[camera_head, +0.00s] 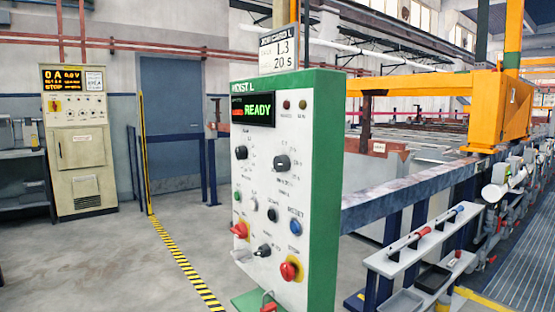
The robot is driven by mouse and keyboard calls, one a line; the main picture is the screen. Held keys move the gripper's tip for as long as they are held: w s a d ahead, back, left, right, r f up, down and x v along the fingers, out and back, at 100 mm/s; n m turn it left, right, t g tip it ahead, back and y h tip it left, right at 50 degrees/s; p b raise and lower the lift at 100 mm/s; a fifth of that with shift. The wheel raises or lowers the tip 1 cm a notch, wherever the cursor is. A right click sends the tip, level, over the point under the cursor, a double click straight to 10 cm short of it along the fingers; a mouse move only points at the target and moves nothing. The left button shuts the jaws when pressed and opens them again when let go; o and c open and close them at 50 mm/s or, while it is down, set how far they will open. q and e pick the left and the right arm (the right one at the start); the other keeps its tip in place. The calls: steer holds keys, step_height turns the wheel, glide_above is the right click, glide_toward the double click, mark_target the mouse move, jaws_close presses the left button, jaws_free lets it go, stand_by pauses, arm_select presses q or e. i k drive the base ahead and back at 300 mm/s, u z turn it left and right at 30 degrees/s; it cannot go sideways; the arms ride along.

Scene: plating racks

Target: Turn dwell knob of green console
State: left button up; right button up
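The green console (325,190) stands upright in the middle of the head view, its white front panel facing left of me. Its display (253,110) reads READY, and a card (279,50) on top reads L 3 and 20 s. Black knobs sit on the panel: one at upper left (241,153), a larger one at upper right (282,163), one at middle right (272,214) and one lower down (263,251). Their labels are too small to read, so I cannot tell which is the dwell knob. Neither gripper is in view.
A blue button (296,227), a red knob (290,270) and a red switch (240,230) are near the black knobs. A grey rail (400,198) and a tool shelf (420,250) stand right of the console. Open floor (90,265) lies to the left.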

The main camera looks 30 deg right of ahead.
mark_target(282, 163)
steer(key=k, duration=1.2)
steer(key=u, duration=0.65)
steer(key=i, duration=1)
steer(key=z, duration=0.3)
steer(key=i, duration=1.05)
steer(key=z, duration=0.95)
